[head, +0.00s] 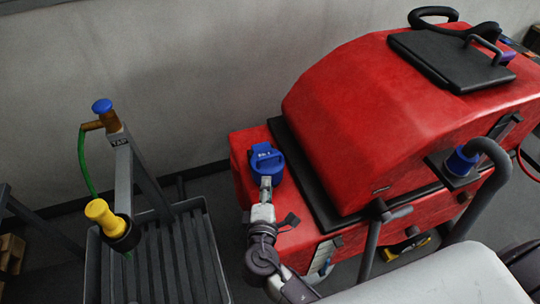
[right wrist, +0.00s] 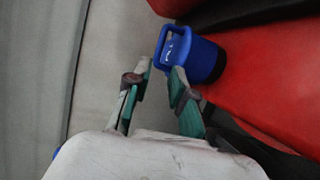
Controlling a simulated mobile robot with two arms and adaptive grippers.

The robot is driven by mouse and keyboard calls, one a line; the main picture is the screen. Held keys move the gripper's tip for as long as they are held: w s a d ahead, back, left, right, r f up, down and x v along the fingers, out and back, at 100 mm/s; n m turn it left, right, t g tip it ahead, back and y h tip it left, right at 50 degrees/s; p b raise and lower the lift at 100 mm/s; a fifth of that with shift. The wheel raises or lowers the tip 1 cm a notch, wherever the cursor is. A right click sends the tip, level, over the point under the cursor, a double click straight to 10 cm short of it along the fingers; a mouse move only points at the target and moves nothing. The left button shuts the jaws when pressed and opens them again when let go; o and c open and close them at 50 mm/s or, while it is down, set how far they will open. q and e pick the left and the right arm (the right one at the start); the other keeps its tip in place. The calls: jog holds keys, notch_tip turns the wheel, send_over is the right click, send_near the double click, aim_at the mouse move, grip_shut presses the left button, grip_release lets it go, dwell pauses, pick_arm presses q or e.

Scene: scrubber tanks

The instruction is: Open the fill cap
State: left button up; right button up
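The blue fill cap (head: 266,162), with a raised loop handle and white lettering, sits on the red machine's (head: 365,120) lower left shoulder. It looks seated. My right gripper (head: 265,184) is at the near side of the cap in the head view. In the right wrist view, the fingers of my right gripper (right wrist: 163,68) stand apart with a gap between them. The cap (right wrist: 205,60) is just beyond the tips, and its handle lies close to them. I cannot tell whether they touch. My left gripper is not in view.
A tap stand with a blue-topped tap (head: 102,106), a green hose and a yellow nozzle (head: 100,212) stands at left over a grey slatted tray (head: 190,262). A grey wall is behind. A black lid (head: 452,58) tops the machine.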

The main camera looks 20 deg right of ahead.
aim_at(270, 157)
jog(key=p+x, duration=0.2)
jog(key=x, duration=0.9)
jog(key=shift+w+d, duration=0.15)
jog(key=shift+w, duration=0.05)
jog(key=shift+w+d+f, duration=0.25)
jog(key=shift+w, duration=0.4)
grip_shut()
